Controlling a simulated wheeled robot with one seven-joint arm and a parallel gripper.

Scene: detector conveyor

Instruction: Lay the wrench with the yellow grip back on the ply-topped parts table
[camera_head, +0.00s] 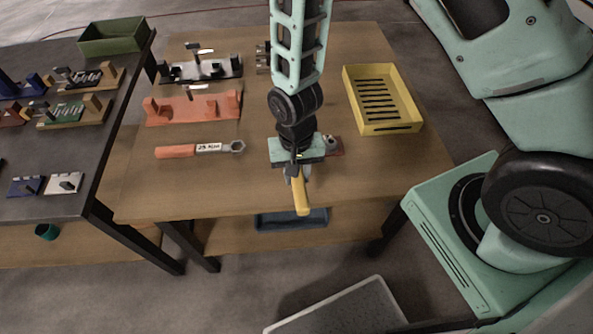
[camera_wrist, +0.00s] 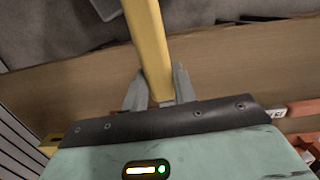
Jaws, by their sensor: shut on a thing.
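The wrench's yellow grip (camera_head: 301,194) sticks out from my gripper (camera_head: 297,172) toward the front edge of the ply-topped parts table (camera_head: 370,180). My gripper is shut on the wrench, above the front part of the table. In the wrist view, the yellow grip (camera_wrist: 148,45) runs up between the two fingers (camera_wrist: 160,90) and across the table's edge (camera_wrist: 80,92). The wrench's head is hidden. I cannot tell whether the wrench touches the table top.
An orange-gripped wrench (camera_head: 195,149) lies left of my gripper. Behind it are a red-orange fixture (camera_head: 190,108) and a dark fixture (camera_head: 198,70). A yellow slotted tray (camera_head: 411,128) stands at the right. A dark table (camera_head: 90,150) adjoins at the left. The table's front right is clear.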

